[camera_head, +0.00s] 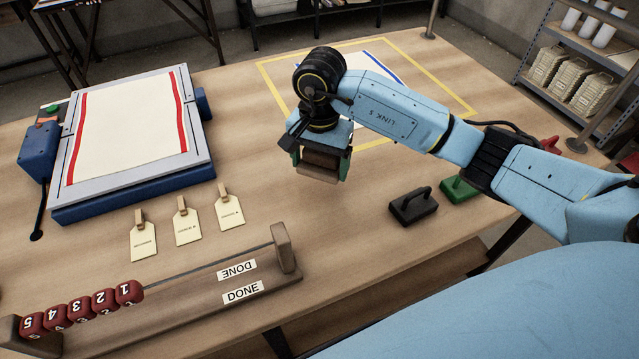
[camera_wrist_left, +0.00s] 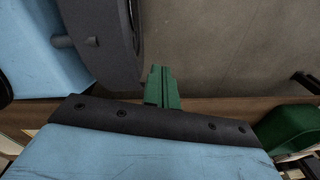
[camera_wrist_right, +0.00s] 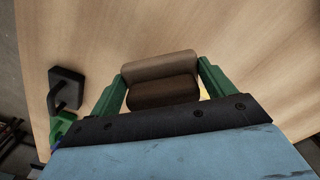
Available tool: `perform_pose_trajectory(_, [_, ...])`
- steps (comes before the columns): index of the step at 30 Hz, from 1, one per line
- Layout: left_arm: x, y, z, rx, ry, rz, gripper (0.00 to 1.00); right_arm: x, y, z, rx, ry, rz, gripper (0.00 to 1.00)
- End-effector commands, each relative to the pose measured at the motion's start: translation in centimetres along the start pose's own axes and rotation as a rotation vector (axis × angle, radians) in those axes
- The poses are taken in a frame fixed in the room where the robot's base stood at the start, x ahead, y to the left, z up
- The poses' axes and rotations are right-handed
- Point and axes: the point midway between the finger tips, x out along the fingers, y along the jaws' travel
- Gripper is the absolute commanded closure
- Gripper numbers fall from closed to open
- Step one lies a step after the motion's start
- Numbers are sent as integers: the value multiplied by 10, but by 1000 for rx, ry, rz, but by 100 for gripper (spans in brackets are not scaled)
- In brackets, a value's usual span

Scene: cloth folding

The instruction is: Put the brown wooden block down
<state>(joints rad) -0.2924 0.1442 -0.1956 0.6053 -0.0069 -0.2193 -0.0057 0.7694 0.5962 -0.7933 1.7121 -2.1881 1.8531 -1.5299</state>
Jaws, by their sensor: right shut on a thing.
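The brown wooden block (camera_head: 322,165) is between the fingers of my right gripper (camera_head: 321,172), over the middle of the table (camera_head: 260,165). In the right wrist view the block (camera_wrist_right: 162,79) shows a lighter upper part and a darker lower part, with the green fingers of the right gripper (camera_wrist_right: 163,84) shut on its two ends. The block looks to be a little above the wood; I cannot tell the exact gap. My left gripper (camera_wrist_left: 162,88) shows only in the left wrist view, where one green finger is clear, and its opening cannot be judged.
A blue-framed board (camera_head: 62,205) with a white cloth stands at the left. Three tags (camera_head: 187,224) lie before it. A bead rail (camera_head: 190,300) is in front. A black-handled block (camera_head: 413,207) and a green one (camera_head: 458,190) stand right. A yellow-taped square (camera_head: 440,88) lies behind.

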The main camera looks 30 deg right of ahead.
Motion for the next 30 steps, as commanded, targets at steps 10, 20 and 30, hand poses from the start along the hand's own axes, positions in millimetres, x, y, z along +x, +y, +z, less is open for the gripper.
perform_pose_trajectory(10, [5, 0, -6, 2, 10, -1, 100, 37, 0, 1, -3, -2, 1, 37])
perform_pose_trajectory(20, [6, -2, -3, 5, 5, -3, 100, 53, 0, 0, -4, 1, -3, 37])
perform_pose_trajectory(30, [9, -11, 5, 12, -6, -15, 100, 57, 0, 0, -5, 1, -1, 1])
